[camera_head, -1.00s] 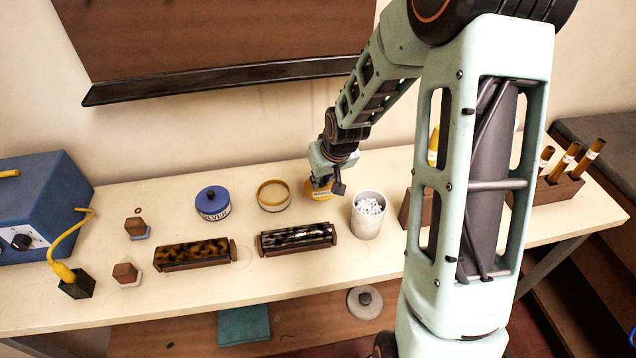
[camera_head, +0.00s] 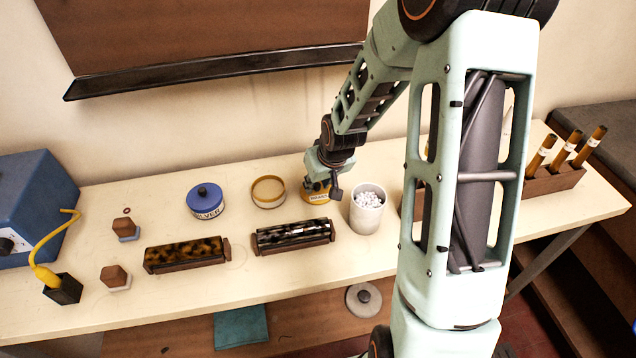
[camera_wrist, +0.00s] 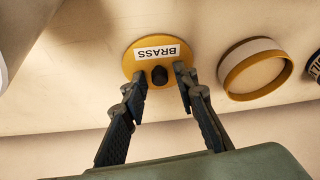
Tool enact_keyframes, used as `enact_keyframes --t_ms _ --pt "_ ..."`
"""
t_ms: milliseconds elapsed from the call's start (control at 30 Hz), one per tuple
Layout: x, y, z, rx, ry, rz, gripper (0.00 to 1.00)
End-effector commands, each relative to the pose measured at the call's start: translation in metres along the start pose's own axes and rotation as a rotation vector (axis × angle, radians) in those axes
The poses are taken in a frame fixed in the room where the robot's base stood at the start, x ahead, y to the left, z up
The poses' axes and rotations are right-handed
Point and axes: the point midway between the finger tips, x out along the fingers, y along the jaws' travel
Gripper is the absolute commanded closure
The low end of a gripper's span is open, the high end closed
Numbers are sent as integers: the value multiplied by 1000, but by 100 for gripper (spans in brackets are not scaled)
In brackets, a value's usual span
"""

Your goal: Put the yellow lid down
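The yellow lid (camera_wrist: 137,63) is a round disc with a white BRASS label and a dark knob. In the wrist view it looks flat on the bench top, and I see no clear gap under it. My gripper (camera_wrist: 161,76) has its two fingers apart, one on each side of the knob, with visible space between knob and fingertips. In the head view the lid (camera_head: 317,198) lies under my gripper (camera_head: 324,190), which partly hides it. The open yellow tin (camera_head: 268,192) stands to the left of the lid; it also shows in the wrist view (camera_wrist: 254,70).
A white cup of white pellets (camera_head: 366,213) stands close to the right of the lid. A dark patterned roll on a stand (camera_head: 294,235) is in front. A blue SILVER tin (camera_head: 206,201) is further left. The bench behind the lid is clear.

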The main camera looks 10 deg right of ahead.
Motion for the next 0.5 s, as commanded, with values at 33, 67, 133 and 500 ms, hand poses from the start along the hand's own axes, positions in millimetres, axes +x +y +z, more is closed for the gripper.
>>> enact_keyframes --t_ms 33,67,133,500 --pt "0 0 0 0 0 0 69" --pt "0 0 0 0 0 0 69" --pt "0 0 0 0 0 0 69" --pt "-18 1 -3 3 3 2 69"
